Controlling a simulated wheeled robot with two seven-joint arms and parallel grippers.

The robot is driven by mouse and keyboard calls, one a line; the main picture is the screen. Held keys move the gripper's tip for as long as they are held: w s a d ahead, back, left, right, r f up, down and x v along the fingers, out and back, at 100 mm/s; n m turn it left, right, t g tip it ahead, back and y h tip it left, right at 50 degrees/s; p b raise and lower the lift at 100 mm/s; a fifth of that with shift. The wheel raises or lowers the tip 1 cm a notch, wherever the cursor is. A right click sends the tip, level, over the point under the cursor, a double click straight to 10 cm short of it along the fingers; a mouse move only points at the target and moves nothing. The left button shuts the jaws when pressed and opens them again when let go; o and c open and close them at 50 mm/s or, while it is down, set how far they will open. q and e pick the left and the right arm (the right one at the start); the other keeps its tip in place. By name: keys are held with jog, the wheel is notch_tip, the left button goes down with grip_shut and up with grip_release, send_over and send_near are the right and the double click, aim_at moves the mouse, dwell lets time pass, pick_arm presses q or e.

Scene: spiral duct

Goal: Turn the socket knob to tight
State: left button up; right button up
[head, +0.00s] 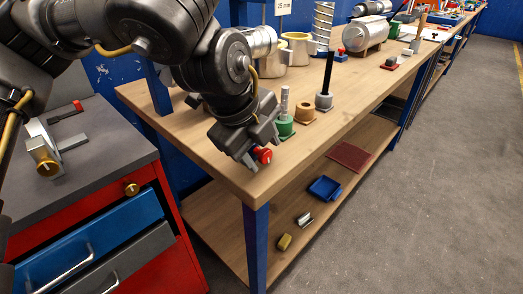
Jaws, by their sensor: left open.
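A small red knob (264,155) with a pale mark on its face shows near the front left corner of the wooden workbench. I take it for the socket knob. My left gripper (252,160) is open and pointed down right at the red knob. Its fingers partly cover the knob, and I cannot tell whether they touch it or sit around it. The knob's base and any tight marking are hidden or too small to read. My right gripper is not in view.
On the workbench (222,180), close behind the gripper, stand a green base (284,127) with a threaded post, a brass-coloured piece (304,114) and a grey base with a black rod (326,80). A red cabinet (178,240) with drawers stands left. Grey floor on the right is clear.

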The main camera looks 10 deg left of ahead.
pick_arm(q)
jog(key=shift+w+d+f, duration=0.1)
jog(key=shift+w+f, duration=0.05)
jog(key=shift+f, duration=0.2)
jog(key=shift+c, duration=0.3)
